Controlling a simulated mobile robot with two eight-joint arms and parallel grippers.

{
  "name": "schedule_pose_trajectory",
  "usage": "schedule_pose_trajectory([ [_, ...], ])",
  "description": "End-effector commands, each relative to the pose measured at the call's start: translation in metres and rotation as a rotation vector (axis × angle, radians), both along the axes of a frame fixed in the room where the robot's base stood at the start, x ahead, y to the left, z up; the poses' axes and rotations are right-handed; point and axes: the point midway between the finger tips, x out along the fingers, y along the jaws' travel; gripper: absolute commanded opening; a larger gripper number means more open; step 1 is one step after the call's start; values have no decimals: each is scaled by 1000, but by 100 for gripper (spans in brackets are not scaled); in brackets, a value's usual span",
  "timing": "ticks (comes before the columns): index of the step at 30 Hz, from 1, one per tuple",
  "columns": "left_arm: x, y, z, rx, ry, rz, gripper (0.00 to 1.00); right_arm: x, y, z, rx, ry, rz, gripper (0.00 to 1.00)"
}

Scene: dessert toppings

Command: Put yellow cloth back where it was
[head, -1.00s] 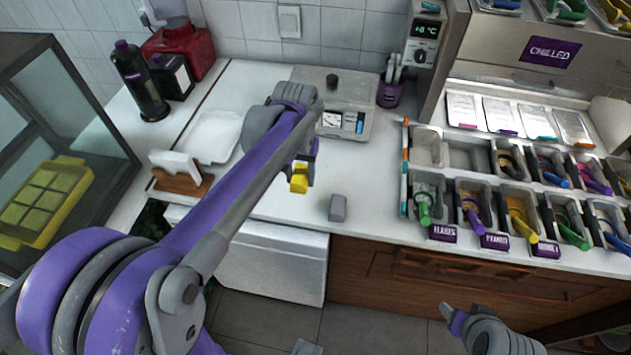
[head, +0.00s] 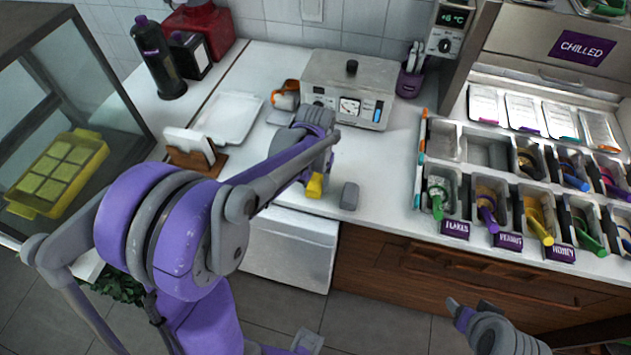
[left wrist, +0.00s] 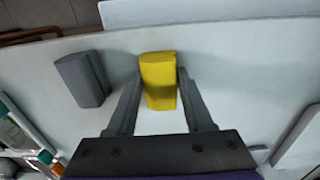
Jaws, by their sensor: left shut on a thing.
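The yellow cloth (head: 314,187) is a small folded block at the front of the white counter, left of a grey block of like shape (head: 349,196). In the left wrist view the yellow cloth (left wrist: 158,80) sits between the two fingers of my left gripper (left wrist: 154,95), which is shut on it. The grey block (left wrist: 83,78) lies apart from it there. I cannot tell whether the cloth touches the counter. In the head view my left arm hides most of the left gripper. My right gripper (head: 458,312) is low at the right, away from the counter top; its jaws are unclear.
A napkin holder (head: 195,152) and white tray (head: 229,118) are left. Topping bins (head: 490,202) fill the right. Counter right of the grey block is clear.

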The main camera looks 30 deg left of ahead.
Motion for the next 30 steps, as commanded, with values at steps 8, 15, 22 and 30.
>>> schedule_pose_trajectory([
  [8,0,0,-3,0,0,0,55,-1,0,-4,0,2,0,63],
  [15,0,0,-2,0,0,0,82,-1,0,-3,0,2,0,63],
  [22,0,0,0,0,-1,0,82,0,0,0,0,0,0,63],
  [30,0,0,41,0,-1,1,82,2,0,6,0,-4,0,63],
])
